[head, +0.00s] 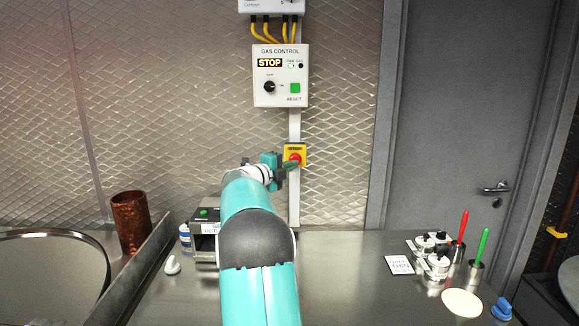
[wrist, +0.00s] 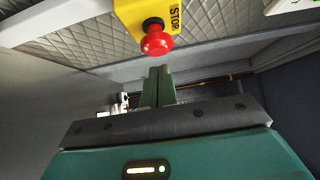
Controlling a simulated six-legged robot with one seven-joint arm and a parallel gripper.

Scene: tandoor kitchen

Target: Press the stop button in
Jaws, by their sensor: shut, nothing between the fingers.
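The stop button is a red mushroom head (head: 295,160) on a yellow box (head: 294,149) fixed to the wall trunking below the gas control panel. In the wrist view the red button (wrist: 156,41) stands out from its yellow box (wrist: 146,14), which carries the word STOP. My gripper (head: 289,168) is shut and empty, right by the button in the head view. In the wrist view my gripper's fingertips (wrist: 159,70) are just below the button, with a small gap showing in the picture. I cannot tell the gap in depth.
The gas control panel (head: 281,76) hangs above the button, with yellow cables over it. A steel counter (head: 340,270) runs below, with a dark box (head: 204,236), a copper cup (head: 131,222), several spice jars (head: 437,265) and a dough disc (head: 461,303). A grey door (head: 460,120) is at right.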

